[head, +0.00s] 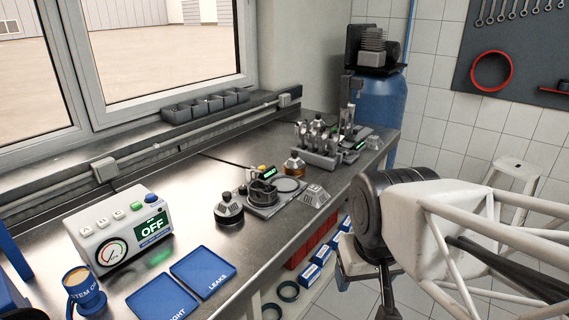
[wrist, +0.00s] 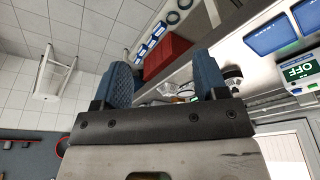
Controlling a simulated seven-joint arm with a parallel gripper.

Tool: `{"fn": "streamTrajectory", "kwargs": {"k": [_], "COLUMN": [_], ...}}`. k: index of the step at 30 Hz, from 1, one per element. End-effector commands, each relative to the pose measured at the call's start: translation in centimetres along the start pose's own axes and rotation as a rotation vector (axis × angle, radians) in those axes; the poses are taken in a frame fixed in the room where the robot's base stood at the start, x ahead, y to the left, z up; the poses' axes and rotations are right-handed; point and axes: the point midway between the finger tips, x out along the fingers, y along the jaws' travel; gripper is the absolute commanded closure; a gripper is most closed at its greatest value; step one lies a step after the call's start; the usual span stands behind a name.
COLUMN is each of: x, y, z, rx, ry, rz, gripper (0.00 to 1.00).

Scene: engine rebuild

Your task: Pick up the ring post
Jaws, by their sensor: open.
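What looks like the ring post (head: 262,190), a short dark stand with ring-like bands, stands on a grey plate (head: 287,198) with a small green display, mid-bench. I cannot tell its parts clearly. My gripper (wrist: 165,76) has two blue pads spread apart with nothing between them. In the head view, it hangs off the bench's front edge, to the right of the post and apart from it. In the wrist view, the bench is tilted and the small parts between the pads are too small to name.
A dark round part (head: 229,212) stands left of the plate, and a grey block (head: 314,195) and an amber-topped part (head: 294,166) lie near it. Blue trays (head: 203,271), an OFF box (head: 120,237) and a cup (head: 82,290) are at the near left. Red bins (head: 308,246) sit below.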

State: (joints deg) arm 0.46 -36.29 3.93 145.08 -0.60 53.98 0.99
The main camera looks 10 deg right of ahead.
Motion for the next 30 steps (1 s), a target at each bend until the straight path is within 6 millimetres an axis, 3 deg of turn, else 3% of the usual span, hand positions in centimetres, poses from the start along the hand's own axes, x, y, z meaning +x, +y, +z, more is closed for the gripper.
{"fn": "streamTrajectory", "kwargs": {"k": [8,13,30], "x": [-0.2,-0.8,-2.9], "y": [0.0,0.0,-0.1], "z": [-0.7,-2.6,-15.8], "rx": [0.006,0.025,0.152], "ry": [-0.002,-0.009,-0.048], "rz": [0.0,0.0,0.003], "gripper": [0.34,0.34,0.34]}}
